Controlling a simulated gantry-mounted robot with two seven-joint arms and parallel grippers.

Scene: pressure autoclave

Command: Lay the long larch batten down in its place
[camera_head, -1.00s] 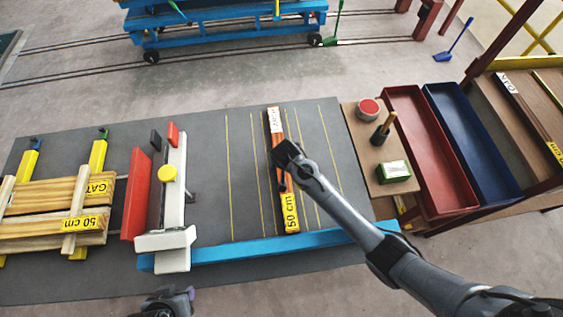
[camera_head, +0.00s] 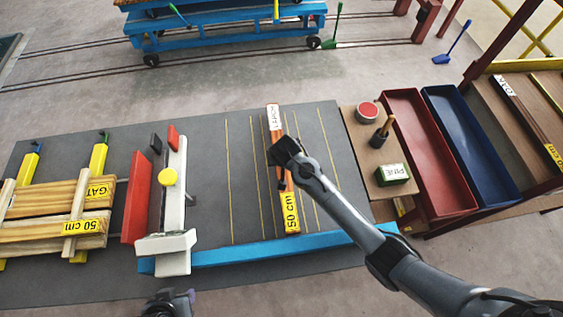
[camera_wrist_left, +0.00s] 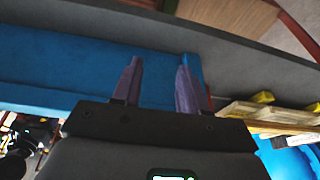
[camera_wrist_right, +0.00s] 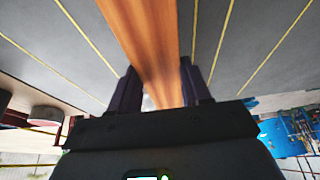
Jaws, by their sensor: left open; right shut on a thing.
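The long larch batten (camera_head: 281,131) is orange-brown, with a white LARCH label at its far end and a yellow 50 cm label at its near end. It lies lengthwise over the grey table (camera_head: 208,125) among thin yellow lines, its near end close to the blue rail (camera_head: 265,248). My right gripper (camera_head: 279,168) is shut on its middle and hides part of it. In the right wrist view the batten (camera_wrist_right: 150,40) runs between the fingers (camera_wrist_right: 160,92). I cannot tell whether it touches the table. My left gripper (camera_wrist_left: 158,82) is open and empty near the table's front edge.
A white and red stop fixture (camera_head: 176,200) with a yellow knob stands left of the batten. A pale wooden gate (camera_head: 50,215) lies further left. A side shelf with a green box (camera_head: 392,174), then red (camera_head: 430,150) and blue (camera_head: 470,140) trays, stands to the right.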

